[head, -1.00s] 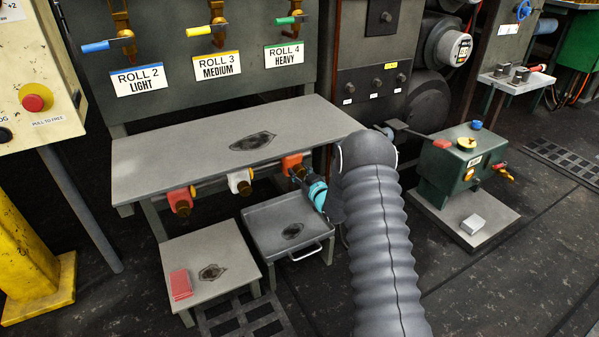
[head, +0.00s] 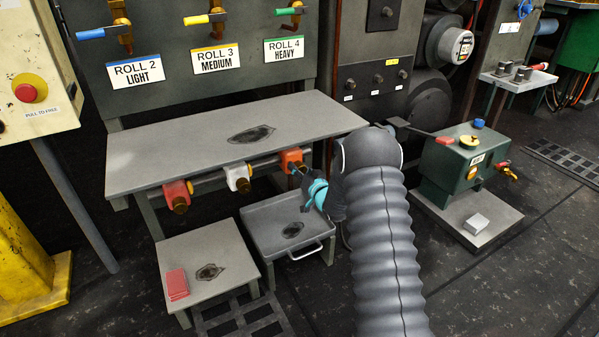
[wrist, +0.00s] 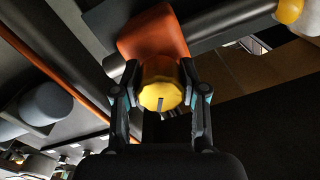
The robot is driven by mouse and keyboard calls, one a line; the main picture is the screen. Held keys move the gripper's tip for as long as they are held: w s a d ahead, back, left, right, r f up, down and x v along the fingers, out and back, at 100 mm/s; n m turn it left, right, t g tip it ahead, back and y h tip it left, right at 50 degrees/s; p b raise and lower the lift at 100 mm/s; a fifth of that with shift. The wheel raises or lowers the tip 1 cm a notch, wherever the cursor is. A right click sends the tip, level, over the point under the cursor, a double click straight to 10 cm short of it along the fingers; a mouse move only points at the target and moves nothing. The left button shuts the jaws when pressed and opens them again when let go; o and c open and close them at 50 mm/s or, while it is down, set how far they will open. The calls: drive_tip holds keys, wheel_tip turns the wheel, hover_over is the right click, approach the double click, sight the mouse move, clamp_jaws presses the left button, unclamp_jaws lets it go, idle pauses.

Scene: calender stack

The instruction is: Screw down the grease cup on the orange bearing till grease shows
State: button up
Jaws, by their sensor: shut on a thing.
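The orange bearing (head: 291,157) is at the right end of the pipe under the bench's front edge. In the wrist view its orange housing (wrist: 153,37) is above the grease cup (wrist: 161,94), which has a round yellow end face with a dark line across it. My gripper (wrist: 162,98) has one finger on each side of the cup and is shut on it. In the head view my gripper (head: 300,173) reaches the bearing from the lower right, and its fingers mostly hide the cup. I cannot make out any grease.
A red bearing (head: 177,194) and a white bearing (head: 238,178) sit left along the same pipe. The bench top (head: 190,150) is above. A grey tray stand (head: 262,221) and a low table (head: 195,247) with red cards (head: 177,284) stand below.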

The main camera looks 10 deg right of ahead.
drive_tip(key=shift+m, duration=0.6)
drive_tip(key=shift+r, duration=0.1)
drive_tip(key=o, duration=1.1)
drive_tip(key=shift+o, duration=0.2)
drive_tip(key=v, duration=1.2)
